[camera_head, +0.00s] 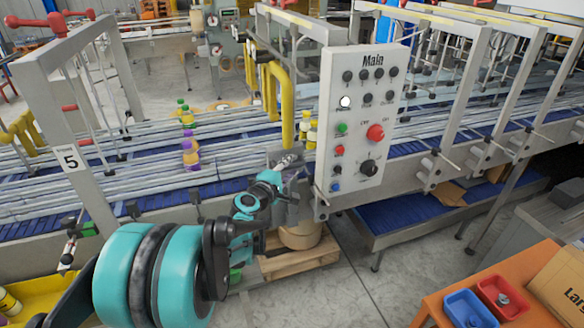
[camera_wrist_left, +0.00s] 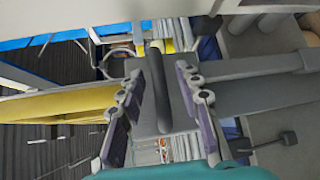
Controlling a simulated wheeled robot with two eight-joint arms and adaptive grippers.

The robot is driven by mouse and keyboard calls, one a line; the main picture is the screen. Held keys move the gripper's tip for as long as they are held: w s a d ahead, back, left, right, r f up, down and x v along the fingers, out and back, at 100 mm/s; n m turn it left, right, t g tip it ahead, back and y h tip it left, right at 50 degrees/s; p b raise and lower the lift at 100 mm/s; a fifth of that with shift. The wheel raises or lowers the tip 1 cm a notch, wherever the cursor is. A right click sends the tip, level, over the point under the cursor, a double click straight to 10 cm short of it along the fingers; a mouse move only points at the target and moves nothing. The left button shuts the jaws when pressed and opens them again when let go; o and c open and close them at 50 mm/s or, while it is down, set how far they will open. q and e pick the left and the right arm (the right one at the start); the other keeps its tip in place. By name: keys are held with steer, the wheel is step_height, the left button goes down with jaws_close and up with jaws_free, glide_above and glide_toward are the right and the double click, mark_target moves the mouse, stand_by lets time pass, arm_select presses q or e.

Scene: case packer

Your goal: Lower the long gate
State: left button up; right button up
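My left gripper (camera_head: 292,176) is at the conveyor's front edge, just left of the white "Main" control panel (camera_head: 362,115). In the left wrist view its two purple-padded fingers (camera_wrist_left: 162,108) are apart. A dark grey bar-like handle (camera_wrist_left: 157,88) stands between them in that view, in front of a grey plate; I cannot tell whether either finger touches it. Yellow bent bars (camera_head: 281,88) rise behind the gripper in the head view. I cannot tell for sure which part is the long gate. My right gripper is not in view.
The conveyor (camera_head: 135,195) runs across the scene, with several bottles, including a purple one (camera_head: 190,155). A wooden pallet (camera_head: 300,262) lies below. An orange table (camera_head: 445,300) with blue (camera_head: 468,308) and red (camera_head: 502,296) trays is at lower right. Floor between them is clear.

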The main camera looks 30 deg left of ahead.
arm_select(q)
steer(key=shift+w, duration=0.25)
steer(key=shift+c, duration=0.2)
jaws_close()
step_height(320, 180, down, 19)
steer(key=b, duration=1.6)
steer(key=shift+f, duration=0.2)
steer(key=shift+s+d, duration=0.15)
jaws_free()
steer(key=shift+f, duration=0.1)
steer(key=shift+o, duration=0.2)
